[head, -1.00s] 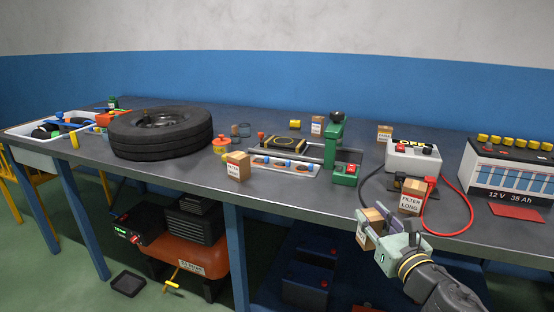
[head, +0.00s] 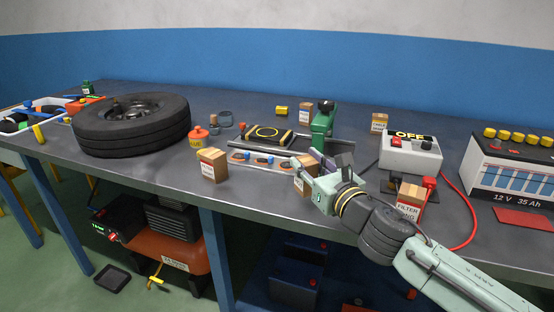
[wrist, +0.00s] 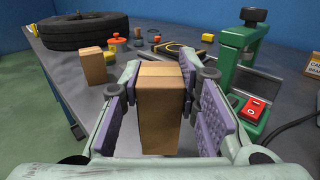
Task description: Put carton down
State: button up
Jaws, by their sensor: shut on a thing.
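My gripper (head: 306,172) is shut on a brown carton (head: 301,184), over the front part of the workbench (head: 262,196). In the wrist view the carton (wrist: 160,112) stands roughly upright between the purple finger pads of my gripper (wrist: 161,100). In the head view my fingers partly cover it. I cannot tell whether its base touches the bench top. Another brown carton (head: 212,165) stands on the bench to the left, apart from the held one; it also shows in the wrist view (wrist: 93,66).
A tray of small parts (head: 259,162) and a green press (head: 322,124) lie behind my gripper. A FILTER LONG carton (head: 409,203), a charger box (head: 409,156) and a red cable (head: 466,215) are to the right. A tyre (head: 132,130) lies left. The bench front between the cartons is clear.

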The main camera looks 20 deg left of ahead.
jog(key=p, duration=0.2)
send_over(279, 191)
notch_tip(279, 191, down, 4)
jog(key=shift+d+f+p, duration=0.1)
jog(key=shift+p, duration=0.4)
jog(key=shift+f, duration=0.1)
jog(key=shift+f, duration=0.2)
jog(key=o, duration=1.2)
jog(key=shift+r, duration=0.1)
jog(key=shift+c, duration=0.2)
